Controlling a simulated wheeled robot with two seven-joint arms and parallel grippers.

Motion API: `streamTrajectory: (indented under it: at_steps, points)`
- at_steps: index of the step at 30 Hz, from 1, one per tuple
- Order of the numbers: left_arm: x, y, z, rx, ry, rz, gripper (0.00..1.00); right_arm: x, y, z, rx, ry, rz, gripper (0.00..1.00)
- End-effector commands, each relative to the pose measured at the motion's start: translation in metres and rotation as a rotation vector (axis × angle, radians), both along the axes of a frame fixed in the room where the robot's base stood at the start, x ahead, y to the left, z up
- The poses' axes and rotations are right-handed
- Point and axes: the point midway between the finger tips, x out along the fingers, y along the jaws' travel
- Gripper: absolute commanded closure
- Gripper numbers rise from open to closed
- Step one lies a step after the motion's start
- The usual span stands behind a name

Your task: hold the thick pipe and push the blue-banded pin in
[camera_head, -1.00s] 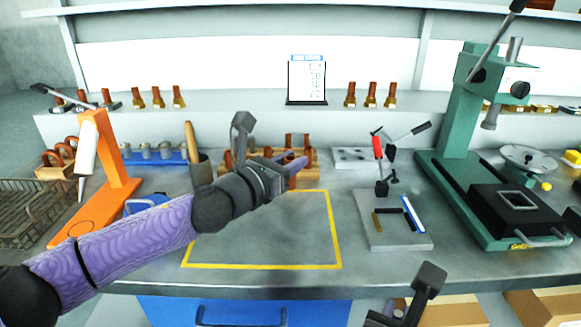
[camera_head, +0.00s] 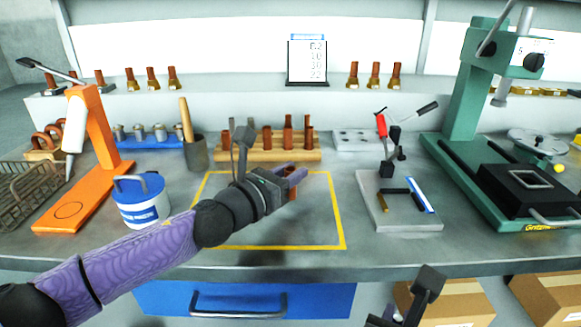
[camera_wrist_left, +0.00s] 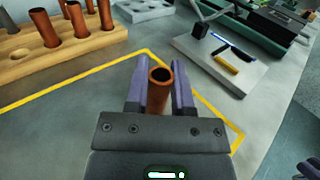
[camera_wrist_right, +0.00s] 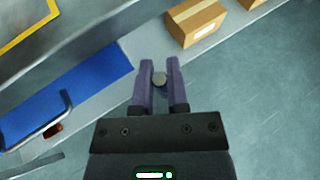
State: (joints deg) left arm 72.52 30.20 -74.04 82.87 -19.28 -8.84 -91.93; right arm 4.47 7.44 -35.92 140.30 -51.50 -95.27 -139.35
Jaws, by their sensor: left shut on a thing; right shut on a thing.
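My left gripper (camera_head: 291,174) is shut on a thick copper pipe (camera_head: 292,190), above the far part of the yellow-outlined area (camera_head: 342,215). In the left wrist view the pipe (camera_wrist_left: 159,98) stands between the two purple fingers with its open mouth facing the camera. My right gripper (camera_wrist_right: 160,82) is shut on a small grey round-ended pin (camera_wrist_right: 159,78), held out over the floor in front of the bench. No blue band shows on this pin. In the head view the right gripper is mostly cut off at the bottom edge.
A wooden rack (camera_head: 230,155) with copper pipes stands behind the outlined area. A blue rack (camera_head: 155,143) holds several grey fittings. A white-blue tub (camera_head: 141,203) and orange stand (camera_head: 85,200) are left; a grey fixture plate (camera_head: 400,215) and green press (camera_head: 455,130) are right.

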Motion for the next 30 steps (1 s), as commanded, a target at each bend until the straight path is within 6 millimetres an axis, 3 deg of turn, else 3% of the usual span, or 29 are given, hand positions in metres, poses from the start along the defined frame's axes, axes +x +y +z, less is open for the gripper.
streamTrajectory:
  at_steps: [6,30]
  points:
    - [0.0,0.0,-0.017,-0.001,0.002,-0.001,1.0,0.0,0.0,-0.013,0.0,0.007,0.0,1.0]
    - [0.0,0.0,-0.025,-0.001,0.001,-0.001,1.0,0.001,0.0,-0.018,0.0,0.01,0.0,1.0]
